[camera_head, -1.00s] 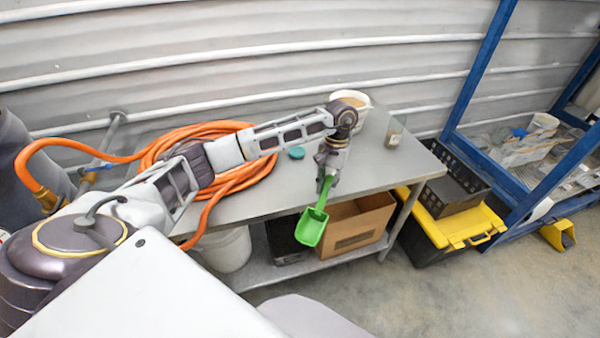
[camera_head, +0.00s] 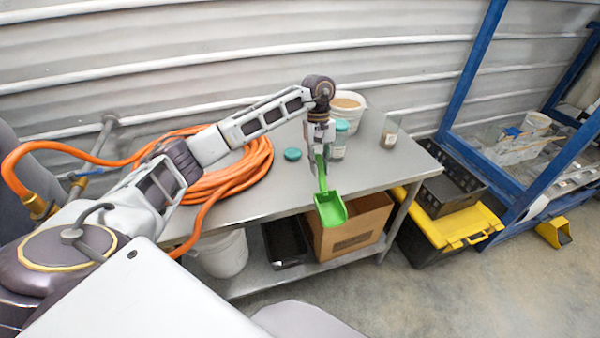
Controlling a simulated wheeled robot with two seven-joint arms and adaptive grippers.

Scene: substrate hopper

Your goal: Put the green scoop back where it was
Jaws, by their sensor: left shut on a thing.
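The green scoop (camera_head: 331,208) hangs from my left gripper (camera_head: 320,152), which is shut on its handle. Its bowl points down and toward me, in front of the metal table's (camera_head: 228,207) front edge. A white bucket (camera_head: 350,108) with brown contents stands at the back of the table, just behind and right of my gripper. My right gripper is not in view.
A jar with a teal lid (camera_head: 340,138) stands close to the right of my gripper. A teal lid (camera_head: 292,154) lies to the left. A clear jar (camera_head: 390,130) stands further right. An orange hose (camera_head: 235,180) is coiled on the left. A cardboard box (camera_head: 350,226) sits on the lower shelf.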

